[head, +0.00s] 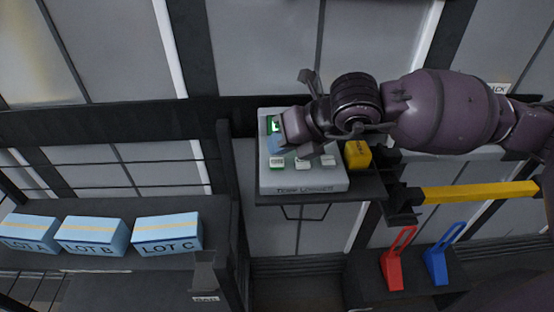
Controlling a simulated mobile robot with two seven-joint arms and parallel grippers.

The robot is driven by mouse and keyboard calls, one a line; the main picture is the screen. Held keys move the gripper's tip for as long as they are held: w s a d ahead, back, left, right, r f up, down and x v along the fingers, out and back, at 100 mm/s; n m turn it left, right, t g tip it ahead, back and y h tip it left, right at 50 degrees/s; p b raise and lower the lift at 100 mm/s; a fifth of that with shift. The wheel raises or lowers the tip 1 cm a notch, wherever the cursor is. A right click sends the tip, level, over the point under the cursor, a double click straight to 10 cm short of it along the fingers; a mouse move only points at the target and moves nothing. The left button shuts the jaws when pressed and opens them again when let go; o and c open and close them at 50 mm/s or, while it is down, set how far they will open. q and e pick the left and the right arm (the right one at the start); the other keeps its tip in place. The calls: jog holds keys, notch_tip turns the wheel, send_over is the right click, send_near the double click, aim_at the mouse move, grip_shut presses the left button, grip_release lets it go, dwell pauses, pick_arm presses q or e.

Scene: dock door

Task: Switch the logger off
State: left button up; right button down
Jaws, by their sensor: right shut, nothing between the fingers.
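The logger is a pale grey box (270,182) with a sloped face, labelled "TEMP LOGGER" on its front edge. It stands on a dark shelf. A small screen (274,126) with a lit green area shows at its upper left. A row of small buttons (303,163) runs across its lower face; the left one has a green mark, and their lettering is too small to read. My right gripper (290,130) is shut and empty, over the upper part of the logger, hiding part of it. I cannot tell whether it touches. My left gripper is out of view.
A yellow block (357,154) sits right of the logger, near a yellow bar (480,192). Blue boxes, LOT A (28,233), LOT B (92,236) and LOT C (167,234), stand at left. Red (397,262) and blue (440,258) handled objects stand lower right.

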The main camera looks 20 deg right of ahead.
aim_at(280, 160)
jog(key=shift+f, duration=0.1)
dwell(0.6)
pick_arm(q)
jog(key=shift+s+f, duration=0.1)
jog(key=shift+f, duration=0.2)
pick_arm(e)
jog(key=shift+f, duration=0.35)
pick_arm(q)
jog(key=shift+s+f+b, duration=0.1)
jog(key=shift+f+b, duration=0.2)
jog(key=shift+b, duration=0.1)
pick_arm(e)
jog(key=shift+f, duration=0.5)
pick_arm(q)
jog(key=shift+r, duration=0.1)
pick_arm(e)
jog(key=shift+r, duration=0.1)
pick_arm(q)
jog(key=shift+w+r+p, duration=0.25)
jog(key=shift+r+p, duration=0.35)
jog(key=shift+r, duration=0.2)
pick_arm(e)
jog(key=shift+r, duration=0.9)
jog(key=shift+r+p, duration=1.4)
jog(key=shift+r, duration=1.1)
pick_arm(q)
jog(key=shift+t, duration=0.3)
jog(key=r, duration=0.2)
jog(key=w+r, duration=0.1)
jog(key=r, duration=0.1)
